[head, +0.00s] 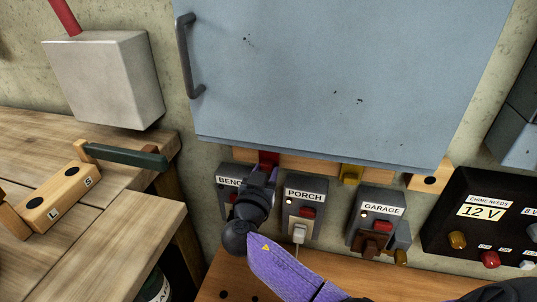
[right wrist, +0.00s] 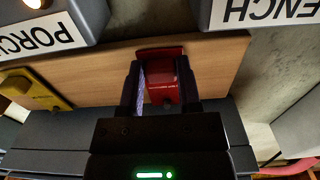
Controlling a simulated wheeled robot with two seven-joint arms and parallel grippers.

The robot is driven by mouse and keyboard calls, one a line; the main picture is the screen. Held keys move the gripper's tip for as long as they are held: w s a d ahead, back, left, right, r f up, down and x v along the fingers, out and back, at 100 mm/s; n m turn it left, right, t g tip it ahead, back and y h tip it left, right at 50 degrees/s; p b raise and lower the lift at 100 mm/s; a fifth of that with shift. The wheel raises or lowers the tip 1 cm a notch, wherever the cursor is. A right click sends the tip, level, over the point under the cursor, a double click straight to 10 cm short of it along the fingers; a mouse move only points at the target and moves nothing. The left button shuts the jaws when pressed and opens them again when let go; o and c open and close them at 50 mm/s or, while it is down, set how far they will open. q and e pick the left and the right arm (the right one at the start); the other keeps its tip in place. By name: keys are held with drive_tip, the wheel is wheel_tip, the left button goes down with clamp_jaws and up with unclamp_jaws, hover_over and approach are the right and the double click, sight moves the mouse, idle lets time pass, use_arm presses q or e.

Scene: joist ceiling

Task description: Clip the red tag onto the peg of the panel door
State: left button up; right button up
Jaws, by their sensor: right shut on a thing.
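The panel door (head: 335,75) is a large blue-grey sheet with a dark handle (head: 187,55) at its left edge. I cannot make out its peg. The red tag (head: 268,157) is at the wooden rail just below the door's lower edge, above the BENCH switch box. My right gripper (head: 264,173) reaches up to it from below. In the right wrist view the red tag (right wrist: 162,82) sits between the two dark fingers of my right gripper (right wrist: 161,92), shut on it, in front of the rail. I cannot tell whether the tag still touches the rail. My left gripper is out of view.
A yellow tag (head: 350,174) is on the rail (head: 310,168) to the right. Switch boxes labelled BENCH, PORCH (head: 303,208) and GARAGE (head: 377,218) stand close below. A wooden bench (head: 90,235) fills the left.

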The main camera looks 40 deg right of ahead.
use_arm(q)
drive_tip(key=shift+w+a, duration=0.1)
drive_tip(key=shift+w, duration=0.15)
use_arm(e)
drive_tip(key=shift+a, duration=0.1)
clamp_jaws()
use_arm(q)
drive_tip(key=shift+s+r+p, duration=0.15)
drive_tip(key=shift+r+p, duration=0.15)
use_arm(e)
drive_tip(key=v, duration=0.7)
